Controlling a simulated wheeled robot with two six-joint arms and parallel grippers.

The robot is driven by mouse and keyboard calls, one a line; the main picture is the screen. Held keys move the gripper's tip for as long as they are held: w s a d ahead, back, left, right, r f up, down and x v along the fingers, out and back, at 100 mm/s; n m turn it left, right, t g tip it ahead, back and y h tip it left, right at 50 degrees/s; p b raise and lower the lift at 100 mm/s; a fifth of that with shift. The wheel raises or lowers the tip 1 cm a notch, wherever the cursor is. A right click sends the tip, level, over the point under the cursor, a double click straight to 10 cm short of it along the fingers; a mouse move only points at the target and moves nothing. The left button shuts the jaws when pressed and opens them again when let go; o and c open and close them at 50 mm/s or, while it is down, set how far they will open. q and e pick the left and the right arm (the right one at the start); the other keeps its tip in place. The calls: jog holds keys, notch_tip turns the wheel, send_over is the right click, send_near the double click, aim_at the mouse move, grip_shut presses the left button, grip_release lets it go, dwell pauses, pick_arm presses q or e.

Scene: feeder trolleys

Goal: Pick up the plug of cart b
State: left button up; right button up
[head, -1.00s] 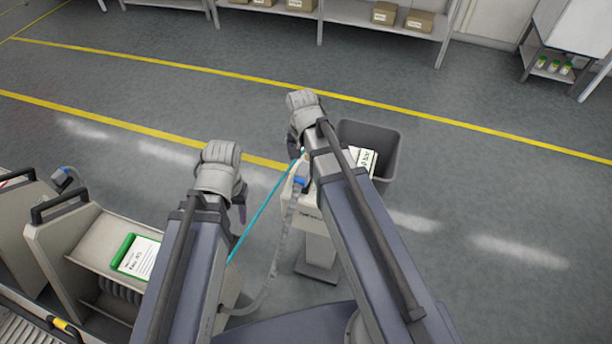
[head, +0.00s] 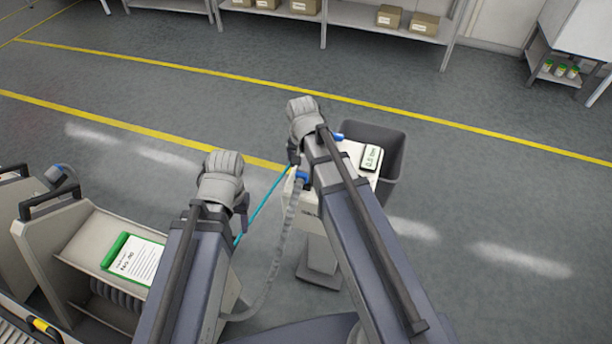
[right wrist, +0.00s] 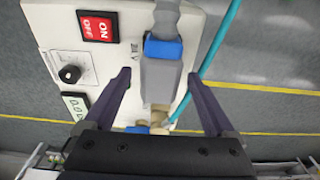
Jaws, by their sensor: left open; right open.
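A grey plug (right wrist: 161,80) with a blue collar shows in the right wrist view, at the panel of a pale stand (right wrist: 55,15). Its brass-coloured end is partly hidden by my gripper. In the head view its blue collar (head: 302,177) is at the stand's left side, with a grey hose (head: 275,250) hanging down. My right gripper (right wrist: 160,76) is open, one finger on each side of the plug, with gaps visible. It also shows in the head view (head: 294,158). My left gripper (head: 240,215) is open and empty, left of the stand. I cannot read a cart letter.
A cart (head: 45,235) with a green-edged card (head: 125,250) stands at the left. A teal line (head: 262,205) runs close to both grippers. A grey bin (head: 392,150) is behind the stand. Shelves (head: 345,15) line the back; the floor between is clear.

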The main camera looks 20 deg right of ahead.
grip_shut()
dwell(0.8)
